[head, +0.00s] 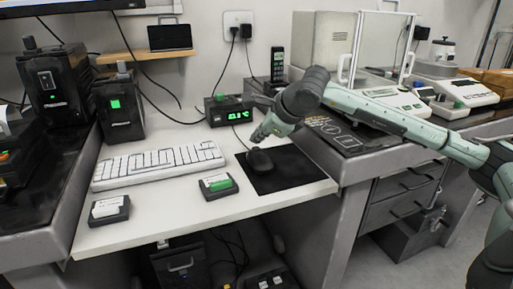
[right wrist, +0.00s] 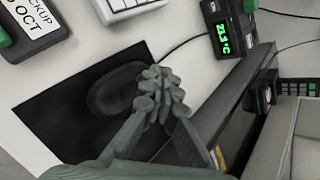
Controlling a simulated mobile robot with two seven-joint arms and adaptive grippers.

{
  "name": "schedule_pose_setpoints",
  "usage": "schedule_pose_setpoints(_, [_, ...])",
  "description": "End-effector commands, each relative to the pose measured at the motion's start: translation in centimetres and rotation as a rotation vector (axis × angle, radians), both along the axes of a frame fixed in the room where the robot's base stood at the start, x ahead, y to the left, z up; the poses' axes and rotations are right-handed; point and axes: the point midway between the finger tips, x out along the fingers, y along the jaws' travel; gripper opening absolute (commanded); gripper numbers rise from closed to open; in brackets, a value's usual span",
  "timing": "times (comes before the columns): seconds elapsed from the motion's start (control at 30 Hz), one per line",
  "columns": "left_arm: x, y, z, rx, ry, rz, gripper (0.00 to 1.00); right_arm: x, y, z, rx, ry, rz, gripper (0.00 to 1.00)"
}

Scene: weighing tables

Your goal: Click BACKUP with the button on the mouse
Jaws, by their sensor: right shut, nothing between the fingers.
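A black mouse (head: 260,162) lies on a dark mouse mat (head: 290,176) on the white desk. In the right wrist view the mouse (right wrist: 106,92) is a dark oval, hard to make out against the mat (right wrist: 60,112). My right gripper (head: 257,140) is shut and empty, its fingers pointing down at the mouse's far end. In the right wrist view its fingertips (right wrist: 157,92) overlap the mouse's right edge; I cannot tell whether they touch it. My left gripper is out of view.
A white keyboard (head: 158,165) lies left of the mouse. A green-lit display box (head: 228,112) stands behind, and another small labelled box (head: 109,210) sits at the front left. A monitor (head: 60,6) is mostly cut off at the top left. A balance table stands at the right.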

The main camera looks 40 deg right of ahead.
Motion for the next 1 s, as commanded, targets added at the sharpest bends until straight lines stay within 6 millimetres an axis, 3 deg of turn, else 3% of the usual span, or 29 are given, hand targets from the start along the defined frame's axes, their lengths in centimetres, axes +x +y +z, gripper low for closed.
schedule_pose_setpoints(0.17, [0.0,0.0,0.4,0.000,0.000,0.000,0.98,0.0,0.0,0.6,0.000,-0.001,0.001,0.00])
schedule_pose_setpoints(0.6, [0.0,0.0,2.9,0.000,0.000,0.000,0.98,0.0,0.0,4.8,0.000,-0.001,0.001,0.00])
schedule_pose_setpoints(1.0, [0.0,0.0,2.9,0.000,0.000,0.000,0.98,0.0,0.0,5.0,0.000,0.000,0.000,0.00])
